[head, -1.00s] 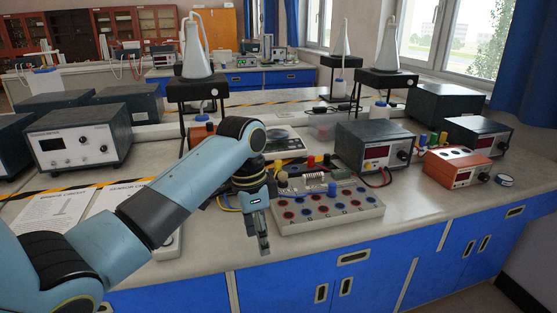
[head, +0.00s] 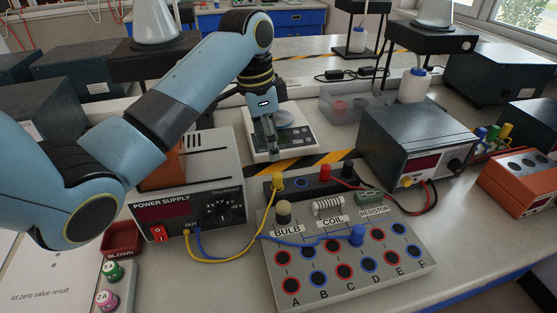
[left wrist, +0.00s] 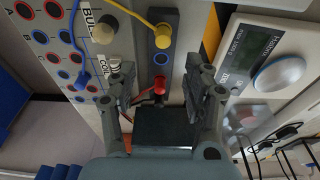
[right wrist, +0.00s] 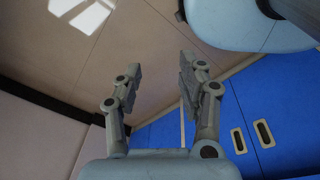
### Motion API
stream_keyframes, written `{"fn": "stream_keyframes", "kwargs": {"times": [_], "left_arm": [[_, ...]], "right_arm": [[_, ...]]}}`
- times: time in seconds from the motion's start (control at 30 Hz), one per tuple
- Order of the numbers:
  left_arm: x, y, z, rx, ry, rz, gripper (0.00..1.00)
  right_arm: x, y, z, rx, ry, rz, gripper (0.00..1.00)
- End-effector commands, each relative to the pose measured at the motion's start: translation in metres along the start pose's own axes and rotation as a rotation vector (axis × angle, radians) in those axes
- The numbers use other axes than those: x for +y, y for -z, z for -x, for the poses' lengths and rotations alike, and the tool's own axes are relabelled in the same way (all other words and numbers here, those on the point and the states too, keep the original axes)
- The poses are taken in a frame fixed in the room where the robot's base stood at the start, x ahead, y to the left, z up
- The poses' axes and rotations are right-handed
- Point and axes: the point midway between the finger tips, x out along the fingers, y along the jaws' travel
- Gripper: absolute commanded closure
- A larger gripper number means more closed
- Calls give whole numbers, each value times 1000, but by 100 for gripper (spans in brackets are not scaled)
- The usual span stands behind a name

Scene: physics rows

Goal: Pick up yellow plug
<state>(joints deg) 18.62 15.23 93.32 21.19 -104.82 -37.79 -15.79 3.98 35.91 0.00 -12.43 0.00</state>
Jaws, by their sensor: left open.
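A yellow plug (head: 277,181) with a yellow cable stands in the left end of a dark socket strip (head: 300,188) behind the circuit board. It also shows in the left wrist view (left wrist: 162,36). My left gripper (head: 268,152) is open and empty, pointing down above and behind the strip, apart from the yellow plug. In the left wrist view, my left gripper (left wrist: 160,82) has its fingers spread, with a red plug (left wrist: 159,90) seen between them and the yellow plug farther up. My right gripper (right wrist: 161,68) is open and empty, facing the floor and blue cabinets.
The circuit board (head: 345,275) holds blue and red sockets and a blue plug (head: 358,235). A power supply (head: 190,200) stands left and a dark meter box (head: 405,140) right. A digital scale (head: 283,135) lies behind the gripper. Cables cross the board.

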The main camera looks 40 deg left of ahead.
Motion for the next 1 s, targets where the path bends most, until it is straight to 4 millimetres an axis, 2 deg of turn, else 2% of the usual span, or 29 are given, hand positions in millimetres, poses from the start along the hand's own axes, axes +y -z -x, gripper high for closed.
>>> {"fn": "stream_keyframes", "kwargs": {"times": [0.1, 0.2, 0.37, 0.57, 0.7, 0.8, 1.0], "left_arm": [[1, 0, -6, -1, -3, 1, 50], [1, -1, -22, -3, -4, 2, 50], [1, 0, -48, -1, -3, 1, 50], [1, -1, -64, -2, -2, 1, 50], [1, -1, -86, -2, -4, 1, 50], [0, -1, -101, -2, -2, 1, 50], [0, -1, -109, 0, 1, 0, 50]], "right_arm": [[7, -16, 1, -21, -8, 5, 60], [9, -28, 1, -39, -10, 6, 60], [11, -38, 0, -55, -12, 8, 60], [12, -32, 0, -45, -13, 8, 60], [12, -21, 1, -27, -13, 8, 60], [11, -20, 0, -25, -13, 7, 60], [7, -22, -1, -28, -8, 5, 60]]}}
